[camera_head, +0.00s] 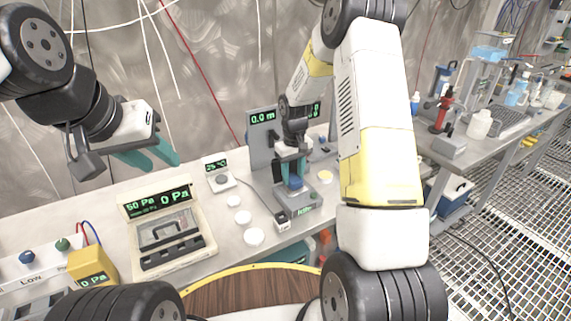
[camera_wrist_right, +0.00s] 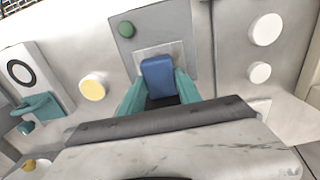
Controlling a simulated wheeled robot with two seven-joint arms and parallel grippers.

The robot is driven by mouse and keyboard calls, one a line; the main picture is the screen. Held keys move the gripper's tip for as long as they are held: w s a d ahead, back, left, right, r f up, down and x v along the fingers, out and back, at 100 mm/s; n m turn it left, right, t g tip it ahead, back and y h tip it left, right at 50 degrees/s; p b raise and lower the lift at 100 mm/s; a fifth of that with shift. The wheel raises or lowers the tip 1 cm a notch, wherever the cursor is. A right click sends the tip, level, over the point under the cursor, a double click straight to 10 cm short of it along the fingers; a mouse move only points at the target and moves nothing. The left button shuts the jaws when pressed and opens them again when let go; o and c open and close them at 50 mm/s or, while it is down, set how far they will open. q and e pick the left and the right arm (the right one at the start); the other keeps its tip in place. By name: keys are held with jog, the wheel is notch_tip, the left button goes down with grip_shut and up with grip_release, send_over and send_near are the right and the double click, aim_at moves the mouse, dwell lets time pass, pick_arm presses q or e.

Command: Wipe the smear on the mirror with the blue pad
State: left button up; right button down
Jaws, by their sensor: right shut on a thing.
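The blue pad (camera_head: 294,184) is held between the teal fingers of my right gripper (camera_head: 291,166), low over the base of a grey stand (camera_head: 263,160). In the right wrist view the pad (camera_wrist_right: 158,77) sits between the fingertips of my right gripper (camera_wrist_right: 160,92). A pale square plate (camera_wrist_right: 144,59), which looks like the mirror, lies just beyond and partly behind the pad. I cannot tell whether the pad touches it. No smear can be made out. My left gripper (camera_head: 150,155) is open and empty above the left of the bench, its teal fingers apart.
A cream pressure gauge box (camera_head: 165,230) stands on the bench at left, beside a yellow meter (camera_head: 93,268). Several white discs, one here (camera_head: 243,217), lie left of the stand. A yellow disc (camera_head: 325,177) lies right of it. A side bench (camera_head: 470,150) holds bottles and tools.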

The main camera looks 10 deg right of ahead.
jog(key=shift+s+d, duration=0.3)
jog(key=shift+s, duration=0.5)
jog(key=shift+s+d, duration=0.25)
jog(key=shift+s, duration=0.5)
jog(key=shift+s+a+f, duration=0.15)
jog(key=shift+a, duration=0.2)
jog(key=shift+w+a+f, duration=0.1)
jog(key=shift+w+a, duration=0.25)
jog(key=shift+w, duration=0.5)
jog(key=shift+w+a+f, duration=0.1)
jog(key=shift+w+a, duration=0.2)
jog(key=shift+w, duration=0.55)
jog(key=shift+w+r, duration=0.15)
jog(key=shift+s+d+r, duration=0.1)
jog(key=shift+s+d, duration=0.1)
jog(key=shift+s, duration=0.4)
jog(key=shift+s+d, duration=0.25)
jog(key=shift+s, duration=0.4)
jog(key=shift+s+d+r, duration=0.1)
jog(key=shift+s+d, duration=0.1)
jog(key=shift+s, duration=0.4)
jog(key=shift+f, duration=0.1)
notch_tip(320, 180, up, 6)
